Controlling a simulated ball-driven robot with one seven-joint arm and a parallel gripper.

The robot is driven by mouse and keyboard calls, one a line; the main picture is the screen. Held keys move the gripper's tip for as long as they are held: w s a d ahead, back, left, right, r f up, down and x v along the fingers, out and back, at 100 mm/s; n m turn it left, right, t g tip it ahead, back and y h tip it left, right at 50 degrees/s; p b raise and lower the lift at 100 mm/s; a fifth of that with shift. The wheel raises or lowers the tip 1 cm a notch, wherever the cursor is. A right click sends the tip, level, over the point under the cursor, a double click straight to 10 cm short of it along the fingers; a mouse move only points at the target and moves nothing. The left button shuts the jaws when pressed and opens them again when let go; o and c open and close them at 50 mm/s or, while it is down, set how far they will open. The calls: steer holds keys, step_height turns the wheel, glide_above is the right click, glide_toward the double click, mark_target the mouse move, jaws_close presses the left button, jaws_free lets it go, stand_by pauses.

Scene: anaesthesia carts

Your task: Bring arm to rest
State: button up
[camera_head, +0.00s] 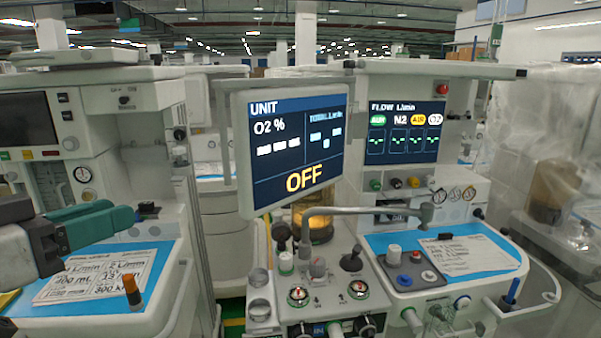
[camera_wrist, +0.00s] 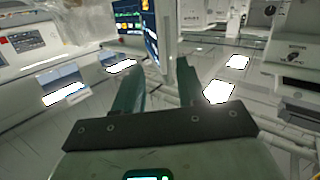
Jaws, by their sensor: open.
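My gripper (camera_head: 121,212) reaches in from the left edge of the head view, with dark green fingers pointing right. It is above the left cart's blue work surface (camera_head: 161,258) and its papers. In the wrist view my gripper (camera_wrist: 157,78) shows its two fingers spread apart with nothing between them. No contact with the carts shows. The rest of my arm is mostly outside the head view.
A tilted monitor (camera_head: 294,150) reading OFF stands mid-view, with a flow screen (camera_head: 403,132) to its right. Knobs and a bent metal arm (camera_head: 365,211) project below. An orange-black marker (camera_head: 132,292) stands near the left cart's front. Plastic sheeting (camera_head: 550,112) hangs at right.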

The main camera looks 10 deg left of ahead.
steer(key=w+d+f+n+g, duration=0.1)
steer(key=w+d+f, duration=0.2)
steer(key=d+f, duration=0.15)
steer(key=w+d+f+g, duration=0.2)
steer(key=w+d+f, duration=0.1)
steer(key=f, duration=0.3)
steer(key=d+f+n+g+y+p, duration=0.15)
steer(key=d+f+g, duration=0.45)
steer(key=d+f, duration=1.85)
steer(key=s+d+f+g+y, duration=0.1)
steer(key=s+d+f+g, duration=0.1)
steer(key=s+d+f, duration=0.6)
steer(key=s+d+f+g+y, duration=0.2)
steer(key=s+d+f+g, duration=0.15)
steer(key=s+d, duration=0.9)
steer(key=s+d+y, duration=0.1)
steer(key=s+d, duration=0.2)
steer(key=s, duration=0.6)
steer(key=shift+f+p, duration=0.3)
steer(key=shift+f, duration=0.1)
steer(key=shift+y, duration=0.25)
